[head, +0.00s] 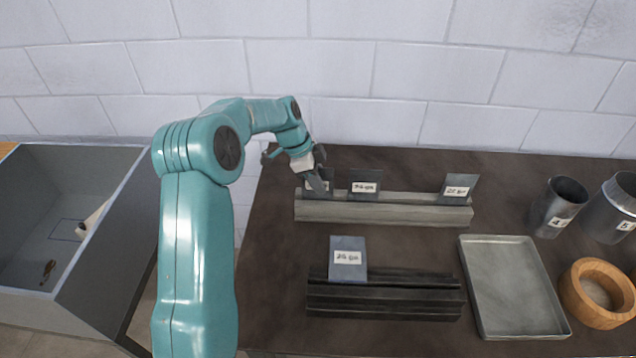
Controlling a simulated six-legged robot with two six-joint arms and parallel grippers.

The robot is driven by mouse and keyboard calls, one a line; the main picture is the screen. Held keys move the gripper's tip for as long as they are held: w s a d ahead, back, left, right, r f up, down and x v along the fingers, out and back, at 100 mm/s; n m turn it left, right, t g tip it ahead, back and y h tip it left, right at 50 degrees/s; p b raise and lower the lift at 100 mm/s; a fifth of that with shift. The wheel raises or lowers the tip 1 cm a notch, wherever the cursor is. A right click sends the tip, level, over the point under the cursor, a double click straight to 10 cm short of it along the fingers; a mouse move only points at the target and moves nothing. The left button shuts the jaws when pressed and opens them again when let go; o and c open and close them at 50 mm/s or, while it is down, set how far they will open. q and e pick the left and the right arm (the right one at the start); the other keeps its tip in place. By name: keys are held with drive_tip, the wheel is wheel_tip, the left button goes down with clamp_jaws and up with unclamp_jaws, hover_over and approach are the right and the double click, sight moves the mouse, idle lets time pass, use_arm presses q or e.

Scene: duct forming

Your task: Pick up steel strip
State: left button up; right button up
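A pale slotted rack (400,211) stands on the dark table and holds dark steel strips upright: a middle strip (365,192), a right strip (459,190) and a left strip (326,176). Each has a white label, too small to read surely. My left gripper (318,188) points down at the left strip and partly covers it. I cannot tell whether its fingers are closed on the strip. Another steel strip (347,258), bluish grey with a white label, stands upright at the dark slotted block (390,303) nearer the front. My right gripper is not in view.
A shallow metal tray (513,290) lies to the right, with a round wooden ring (597,294) beside it. Metal cylinders labelled 4 (559,207) and 5 (611,210) stand at the back right. A grey open bin (101,248) is at the left. A brick wall closes the back.

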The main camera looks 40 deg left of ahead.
use_arm(q)
drive_tip(key=shift+s+a, duration=0.1)
drive_tip(key=shift+a, duration=0.1)
drive_tip(key=shift+c, duration=1.2)
clamp_jaws()
drive_tip(key=shift+d, duration=0.1)
